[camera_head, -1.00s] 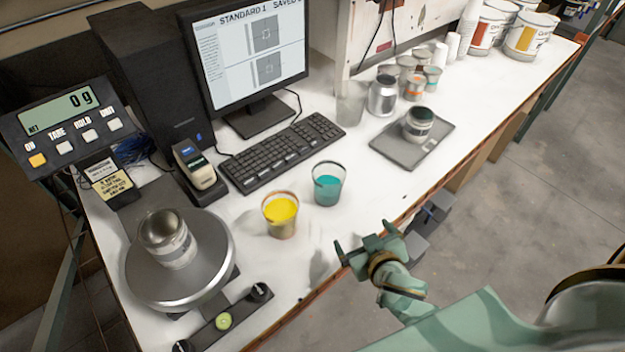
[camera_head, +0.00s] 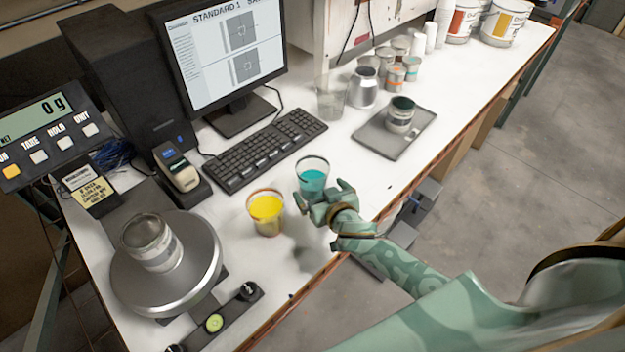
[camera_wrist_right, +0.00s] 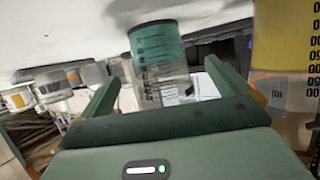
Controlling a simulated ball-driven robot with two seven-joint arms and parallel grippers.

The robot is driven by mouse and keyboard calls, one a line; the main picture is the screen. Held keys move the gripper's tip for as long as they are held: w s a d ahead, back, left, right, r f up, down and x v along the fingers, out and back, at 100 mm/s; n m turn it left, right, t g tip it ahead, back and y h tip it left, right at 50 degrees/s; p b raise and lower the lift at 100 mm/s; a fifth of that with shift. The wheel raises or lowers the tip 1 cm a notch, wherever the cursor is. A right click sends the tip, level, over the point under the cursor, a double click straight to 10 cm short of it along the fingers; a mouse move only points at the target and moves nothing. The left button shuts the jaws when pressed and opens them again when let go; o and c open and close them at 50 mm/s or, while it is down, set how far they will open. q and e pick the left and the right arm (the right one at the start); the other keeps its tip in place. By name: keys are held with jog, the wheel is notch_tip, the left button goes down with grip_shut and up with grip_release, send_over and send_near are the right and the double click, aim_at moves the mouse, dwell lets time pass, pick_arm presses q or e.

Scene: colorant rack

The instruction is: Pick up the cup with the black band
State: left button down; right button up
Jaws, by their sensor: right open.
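The teal-filled clear cup (camera_head: 312,176) has a dark band near its rim and stands upright on the white counter. A second clear cup with yellow liquid (camera_head: 266,212) and a brownish band stands to its left and nearer. My right gripper (camera_head: 322,194) is open at the near side of the teal cup, partly hiding its lower part. In the right wrist view, the teal cup (camera_wrist_right: 160,62) appears upside down between the two open fingers, with no clear contact. The yellow cup (camera_wrist_right: 287,70) is beyond the finger at the right. My left gripper is not in view.
A keyboard (camera_head: 265,155) lies behind the cups. A round scale plate (camera_head: 205,265) bearing a can (camera_head: 150,240) is at the left. A dark tray (camera_head: 385,148) with a jar (camera_head: 401,115) is to the right. The counter's front edge runs below my right arm.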

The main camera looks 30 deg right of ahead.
jog(key=x, duration=0.4)
jog(key=shift+w+d+r, duration=0.1)
jog(key=shift+r, duration=0.1)
jog(key=shift+c, duration=0.7)
jog(key=c, duration=1.1)
jog(key=shift+r, duration=0.1)
jog(key=shift+c, duration=0.2)
